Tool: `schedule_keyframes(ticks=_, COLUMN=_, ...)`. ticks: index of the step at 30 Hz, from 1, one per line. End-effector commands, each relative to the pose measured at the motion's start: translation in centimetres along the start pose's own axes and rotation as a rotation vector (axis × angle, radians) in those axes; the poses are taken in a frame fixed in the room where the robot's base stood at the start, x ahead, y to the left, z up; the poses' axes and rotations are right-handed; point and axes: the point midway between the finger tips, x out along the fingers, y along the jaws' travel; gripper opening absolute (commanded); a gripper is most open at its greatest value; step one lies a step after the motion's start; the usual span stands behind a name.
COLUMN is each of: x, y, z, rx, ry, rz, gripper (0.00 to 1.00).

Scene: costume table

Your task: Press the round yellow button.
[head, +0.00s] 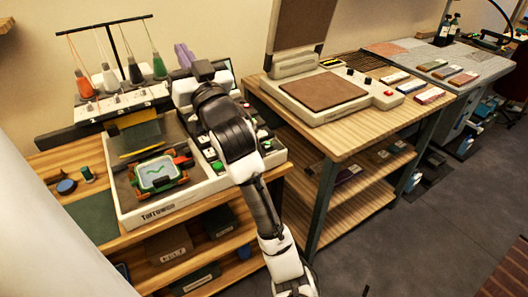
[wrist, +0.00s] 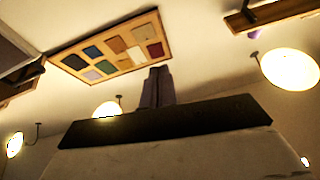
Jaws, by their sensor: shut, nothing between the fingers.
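My gripper (head: 185,55) has purple fingers. It is raised above the left table, behind the dark wrist of my arm. In the wrist view the fingers (wrist: 157,87) stand side by side, shut and empty, pointing at the wall and ceiling. On the left table is a pale machine (head: 165,208) with a control panel on its right side. A green button (head: 218,166) shows on that panel, left of my arm. My arm hides much of the panel. I cannot make out a round yellow button in either view.
A heat press (head: 345,98) with a red button (head: 388,93) sits on the right-hand table. The wrist view shows a swatch board (wrist: 110,62) and lamps (wrist: 290,69).

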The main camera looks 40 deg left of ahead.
Motion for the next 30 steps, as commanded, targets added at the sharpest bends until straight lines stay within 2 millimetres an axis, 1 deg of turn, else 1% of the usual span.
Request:
schedule_keyframes(ticks=1, x=0.7, y=1.8, z=1.7, rx=0.035, ry=-0.085, rz=0.029, gripper=0.0)
schedule_keyframes(ticks=3, x=1.1, y=4.0, z=4.4, rx=0.094, ry=-0.211, rz=0.068, gripper=0.0)
schedule_keyframes(ticks=5, x=1.2, y=5.9, z=6.6, rx=0.148, ry=-0.319, rz=0.105, gripper=0.0)
schedule_keyframes(ticks=6, x=1.1, y=7.2, z=8.1, rx=0.186, ry=-0.394, rz=0.133, gripper=0.0)
schedule_keyframes(ticks=7, x=0.9, y=8.1, z=9.3, rx=0.216, ry=-0.452, rz=0.154, gripper=0.0)
schedule_keyframes(ticks=9, x=0.1, y=10.3, z=11.8, rx=0.287, ry=-0.587, rz=0.209, gripper=0.0)
schedule_keyframes(ticks=12, x=-1.8, y=13.1, z=14.7, rx=0.388, ry=-0.77, rz=0.287, gripper=0.0)
schedule_keyframes(ticks=15, x=-3.8, y=15.1, z=16.7, rx=0.472, ry=-0.921, rz=0.354, gripper=0.0)
schedule_keyframes(ticks=18, x=-5.7, y=16.4, z=17.9, rx=0.536, ry=-1.034, rz=0.406, gripper=0.0)
schedule_keyframes(ticks=21, x=-7.0, y=17.1, z=18.5, rx=0.576, ry=-1.108, rz=0.438, gripper=0.0)
schedule_keyframes(ticks=25, x=-7.7, y=17.5, z=18.9, rx=0.6, ry=-1.15, rz=0.457, gripper=0.0)
schedule_keyframes(ticks=30, x=-7.8, y=17.5, z=18.9, rx=0.602, ry=-1.155, rz=0.459, gripper=0.0)
